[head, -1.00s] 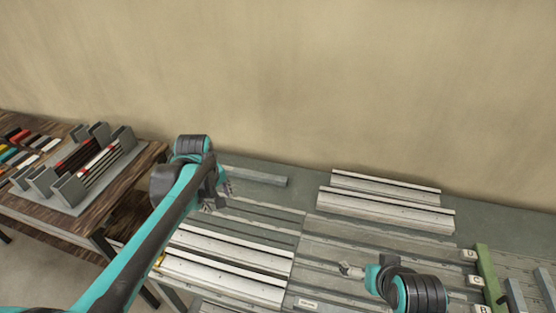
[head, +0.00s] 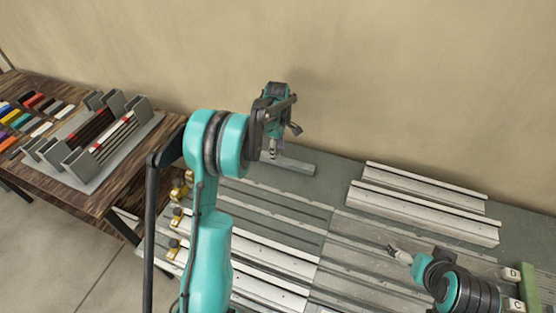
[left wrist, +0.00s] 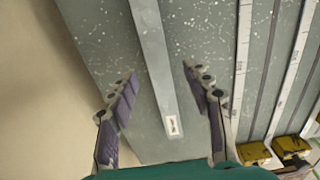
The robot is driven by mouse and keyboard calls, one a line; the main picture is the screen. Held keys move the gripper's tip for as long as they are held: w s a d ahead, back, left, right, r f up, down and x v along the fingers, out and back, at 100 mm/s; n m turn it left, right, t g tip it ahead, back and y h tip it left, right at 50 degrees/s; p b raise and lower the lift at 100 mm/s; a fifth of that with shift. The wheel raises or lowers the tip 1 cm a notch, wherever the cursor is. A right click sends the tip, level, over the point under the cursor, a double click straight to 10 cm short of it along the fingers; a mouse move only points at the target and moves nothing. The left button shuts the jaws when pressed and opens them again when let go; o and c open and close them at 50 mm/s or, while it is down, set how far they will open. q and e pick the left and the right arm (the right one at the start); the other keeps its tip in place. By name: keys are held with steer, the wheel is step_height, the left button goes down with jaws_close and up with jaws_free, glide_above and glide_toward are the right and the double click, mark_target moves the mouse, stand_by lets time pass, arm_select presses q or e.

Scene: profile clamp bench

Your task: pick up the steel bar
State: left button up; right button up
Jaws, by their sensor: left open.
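The steel bar (head: 296,165) is a plain grey flat bar lying on the grey bench near its back edge, in the head view. My left gripper (head: 274,153) hangs above its left part, fingers pointing down and hiding some of it. In the left wrist view the bar (left wrist: 153,45) runs lengthwise between the open, purple-padded fingers of my left gripper (left wrist: 160,75), with a small white label (left wrist: 173,125) near its end. Neither finger appears to touch it. My right gripper (head: 397,254) is over the middle right of the bench; its finger opening is too small to judge.
Pale slotted profiles (head: 425,210) lie at the back right of the bench. More rails with brass-coloured clamps (head: 176,217) lie at the front left. A wooden table (head: 120,190) with a grey rack (head: 75,165) stands at left. The wall is close behind the bench.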

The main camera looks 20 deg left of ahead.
arm_select(q)
step_height(320, 180, down, 4)
steer(key=shift+w+f+b, duration=0.1)
steer(key=shift+f+b, duration=0.1)
steer(key=shift+b, duration=0.5)
steer(key=shift+r, duration=0.1)
jaws_close()
